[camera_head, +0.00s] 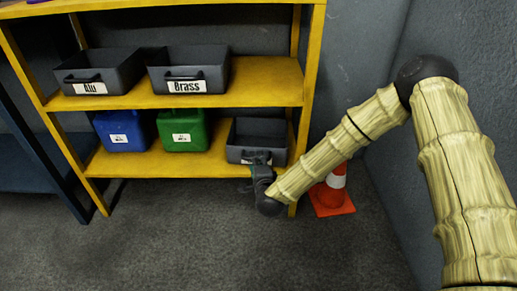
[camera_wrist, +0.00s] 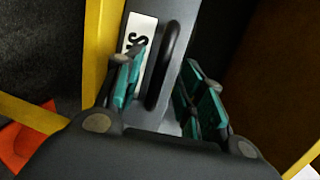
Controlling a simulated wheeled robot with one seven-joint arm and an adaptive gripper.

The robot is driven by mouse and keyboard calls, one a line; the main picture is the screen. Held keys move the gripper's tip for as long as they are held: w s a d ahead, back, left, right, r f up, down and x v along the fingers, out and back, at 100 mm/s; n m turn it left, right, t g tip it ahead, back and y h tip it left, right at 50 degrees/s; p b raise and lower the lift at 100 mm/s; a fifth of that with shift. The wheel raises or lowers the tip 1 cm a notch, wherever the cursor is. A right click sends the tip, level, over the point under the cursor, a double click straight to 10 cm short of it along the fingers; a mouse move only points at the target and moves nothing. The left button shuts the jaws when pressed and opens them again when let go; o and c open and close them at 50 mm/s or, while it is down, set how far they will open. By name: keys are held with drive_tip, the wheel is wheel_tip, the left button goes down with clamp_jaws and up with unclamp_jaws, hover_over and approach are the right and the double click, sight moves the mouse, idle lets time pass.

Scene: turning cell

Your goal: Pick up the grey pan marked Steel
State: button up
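The grey pan (camera_head: 270,131) sits at the right end of the lower yellow shelf, its front partly hidden by my gripper (camera_head: 259,164). In the wrist view, the pan's front wall (camera_wrist: 160,45) fills the middle, with a dark bar handle (camera_wrist: 163,65) and a white label (camera_wrist: 138,32) of which only the first letters show. My gripper (camera_wrist: 166,72) is open, with its teal-padded fingers on either side of the handle. Gaps show between the pads and the handle, so it holds nothing.
The Alu pan (camera_head: 84,76) and Brass pan (camera_head: 205,75) stand on the upper shelf (camera_head: 270,82). A blue canister (camera_head: 122,132) and a green canister (camera_head: 184,131) stand left of the grey pan. A yellow post (camera_head: 306,110) and an orange cone (camera_head: 332,194) are close to my arm.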

drive_tip(key=shift+b+x, duration=0.4)
drive_tip(key=shift+x, duration=0.9)
clamp_jaws()
drive_tip(key=shift+r, duration=0.1)
